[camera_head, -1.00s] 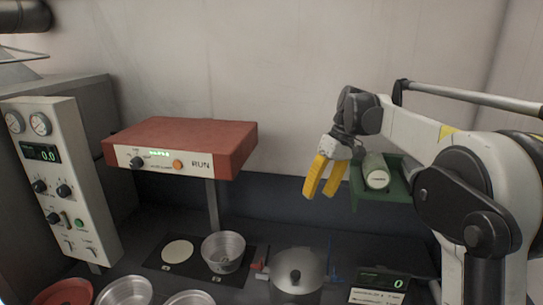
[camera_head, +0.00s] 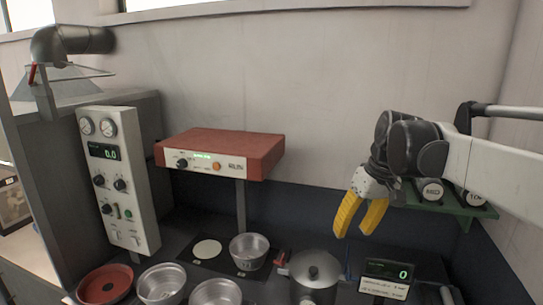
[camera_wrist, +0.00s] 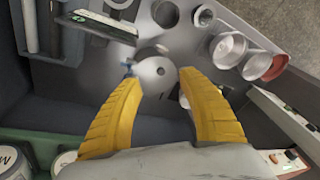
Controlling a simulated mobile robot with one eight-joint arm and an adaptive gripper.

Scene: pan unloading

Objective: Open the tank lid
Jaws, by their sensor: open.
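The tank (camera_head: 312,290) is a grey metal vessel at the lower middle of the head view. Its round lid (camera_head: 330,268) lies shut on top, with a dark knob (camera_head: 314,271) in the centre. My gripper (camera_head: 354,234) has two yellow fingers, spread open and empty, pointing down above and to the right of the lid. In the wrist view the lid (camera_wrist: 156,66) shows beyond and between the open fingertips, apart from them. A blue part (camera_wrist: 129,69) sits at the tank's side, and a red part (camera_head: 281,259) is at its left.
A display reading 0 (camera_head: 388,270) stands right of the tank. A metal pan (camera_head: 249,252) sits left of it, below a red RUN box (camera_head: 222,152). More bowls (camera_head: 162,284) line the front left. A green shelf (camera_head: 440,208) holds jars behind my arm.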

